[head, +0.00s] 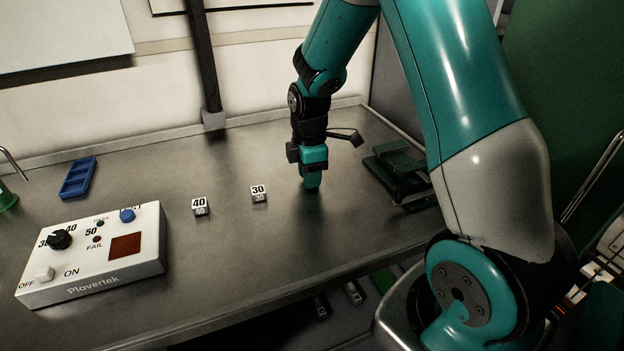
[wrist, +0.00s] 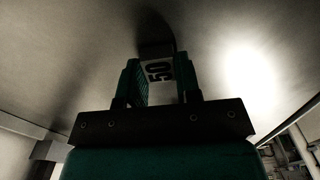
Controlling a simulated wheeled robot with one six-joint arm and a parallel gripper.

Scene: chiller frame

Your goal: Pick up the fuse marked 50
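The fuse marked 50 (wrist: 159,71) is a small block with a white label and a dark end. It shows in the wrist view between the two fingers of my gripper (wrist: 159,80). The fingers stand close along both its sides, and I cannot tell whether they press on it. In the head view my gripper (head: 312,182) points straight down with its tips at the bench top, right of the middle. The fuse marked 50 is hidden there by the gripper.
On the steel bench (head: 240,250) stand a fuse marked 30 (head: 259,194) and a fuse marked 40 (head: 201,206), left of my gripper. A white Plovertek tester (head: 95,255) and a blue tray (head: 78,177) are further left. A dark green object (head: 400,170) lies right.

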